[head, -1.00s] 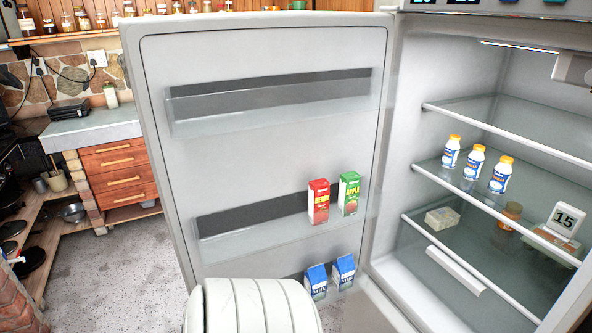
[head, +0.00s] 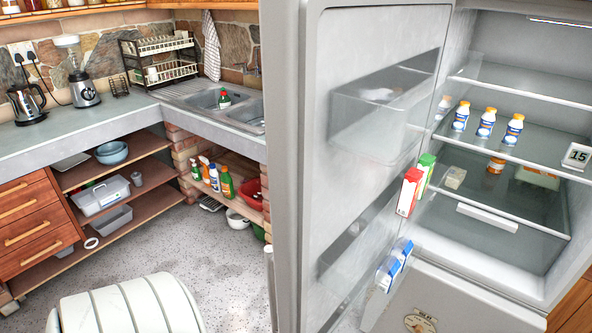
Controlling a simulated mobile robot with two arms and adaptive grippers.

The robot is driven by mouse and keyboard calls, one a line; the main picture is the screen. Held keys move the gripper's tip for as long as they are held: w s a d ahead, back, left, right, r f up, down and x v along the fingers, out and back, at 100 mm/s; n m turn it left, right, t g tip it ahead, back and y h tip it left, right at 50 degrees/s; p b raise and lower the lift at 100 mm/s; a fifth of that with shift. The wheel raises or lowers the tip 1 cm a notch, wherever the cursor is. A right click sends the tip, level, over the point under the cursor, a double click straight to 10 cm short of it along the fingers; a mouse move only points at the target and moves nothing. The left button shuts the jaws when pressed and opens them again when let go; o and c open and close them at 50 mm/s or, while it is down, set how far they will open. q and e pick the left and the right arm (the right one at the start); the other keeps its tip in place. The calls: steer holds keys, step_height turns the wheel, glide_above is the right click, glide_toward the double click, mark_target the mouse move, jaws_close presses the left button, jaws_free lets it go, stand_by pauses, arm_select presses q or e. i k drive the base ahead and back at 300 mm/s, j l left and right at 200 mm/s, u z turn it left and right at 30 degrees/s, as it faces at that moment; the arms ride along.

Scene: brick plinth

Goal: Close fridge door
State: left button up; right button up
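The fridge door (head: 375,130) stands open in the head view, hinged beside the fridge's left side and reaching toward me. Its inner face and near edge show, and its lower end runs out of the picture. Door shelves hold a red carton (head: 409,192), a green carton (head: 425,174) and blue-and-white milk cartons (head: 392,266). The open fridge (head: 480,240) stands at the right with its glass shelves exposed. Neither gripper can be seen. Whether anything touches the door's outer side is hidden.
Inside the fridge are white bottles with orange caps (head: 486,122) and a block marked 15 (head: 577,156). A counter with a sink (head: 228,102) runs behind the door, with open shelves and drawers (head: 30,218) at left. Speckled floor (head: 215,262) is clear left of the door.

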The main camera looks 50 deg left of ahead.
mark_target(350, 87)
steer(key=j, duration=1.1)
steer(key=k+j, duration=0.1)
steer(key=j, duration=1)
steer(key=i+z, duration=0.05)
